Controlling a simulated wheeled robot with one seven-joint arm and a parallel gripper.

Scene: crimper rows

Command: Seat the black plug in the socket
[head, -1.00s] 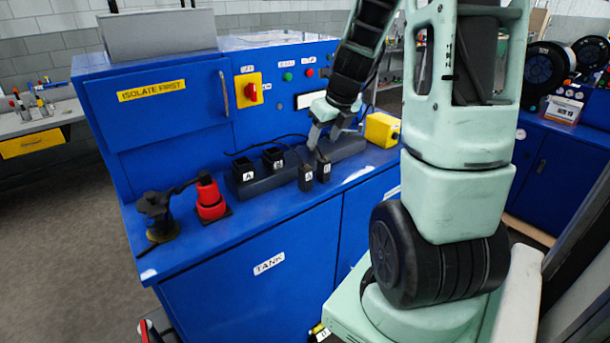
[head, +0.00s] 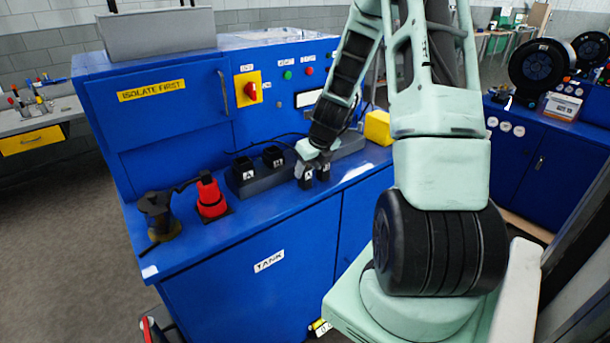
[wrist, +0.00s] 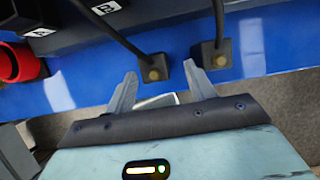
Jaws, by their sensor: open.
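Two black plugs stand upright on the blue bench top in front of the socket block. The left plug, labelled A (head: 306,180), also shows in the wrist view (wrist: 153,69) with its cable. The right plug (head: 323,173) also shows there (wrist: 213,57), just beyond my right finger. The dark socket block (head: 262,186) has two black sockets, a left one labelled A (head: 243,173) and a right one (head: 273,158) whose letter is hard to read. My gripper (wrist: 146,69) is open, its fingertips on either side of the left plug; contact cannot be told.
A red object (head: 211,197) and a black object (head: 159,216) stand left on the bench top. A yellow box (head: 378,127) is at the right. The cabinet's front panel carries a red knob on a yellow plate (head: 248,90). Bare bench lies in front of the plugs.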

